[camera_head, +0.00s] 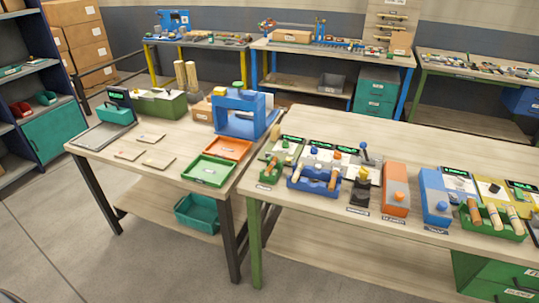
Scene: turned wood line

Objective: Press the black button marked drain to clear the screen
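I cannot make out a button marked drain, as the labels are too small to read. A small black unit (360,191) with an orange-yellow knob on top stands on the right table (412,143), with a label plate in front of it. Beside it to the right are an orange box (396,200) with an orange button and a blue box (434,205) with a blue button. Several dark screens with green marks stand behind, one above the blue box (456,173); their text is unreadable. Neither of my grippers is in view.
A blue rack (313,184) and a green rack (493,229) of wooden pieces stand near the right table's front edge. The left table (188,159) holds green and orange trays and a blue machine (240,114). Open floor lies in front.

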